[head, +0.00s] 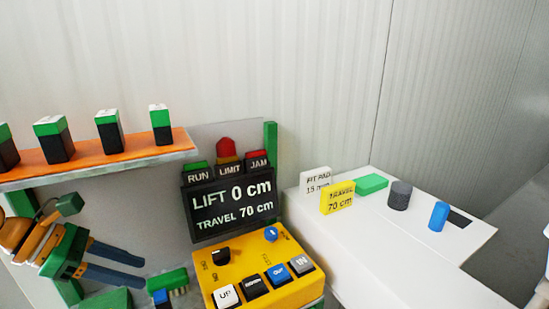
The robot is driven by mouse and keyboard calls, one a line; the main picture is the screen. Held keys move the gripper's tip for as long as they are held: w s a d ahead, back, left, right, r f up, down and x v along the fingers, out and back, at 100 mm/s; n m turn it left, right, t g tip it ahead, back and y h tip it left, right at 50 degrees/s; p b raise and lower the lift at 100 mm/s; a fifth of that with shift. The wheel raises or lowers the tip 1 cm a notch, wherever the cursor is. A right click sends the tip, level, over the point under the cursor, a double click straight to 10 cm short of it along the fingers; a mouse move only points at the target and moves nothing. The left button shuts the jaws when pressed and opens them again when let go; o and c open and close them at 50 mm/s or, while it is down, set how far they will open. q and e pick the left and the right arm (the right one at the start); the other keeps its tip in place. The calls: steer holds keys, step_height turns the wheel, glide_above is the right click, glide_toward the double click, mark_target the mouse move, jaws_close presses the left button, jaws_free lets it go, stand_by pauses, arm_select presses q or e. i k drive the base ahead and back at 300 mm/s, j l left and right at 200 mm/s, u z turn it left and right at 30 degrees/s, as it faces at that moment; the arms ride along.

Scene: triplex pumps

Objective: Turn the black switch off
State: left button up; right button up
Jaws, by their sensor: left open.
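The black switch (221,255) is a knob on the upper left part of the yellow control box (247,262). Small labels beside it are too blurred to read surely. My left gripper (140,270) is open and empty, to the left of the box, with its two dark blue fingers pointing right. It is apart from the switch. My right gripper does not show.
The box also has a blue knob (271,234) and several push buttons. Behind it a black display (230,208) reads LIFT 0 cm, TRAVEL 70 cm. An orange shelf (95,161) with green-topped blocks hangs above my left gripper. A white surface (335,245) stands right.

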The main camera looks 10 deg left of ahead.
mark_target(221, 256)
steer(key=k+l, duration=1.15)
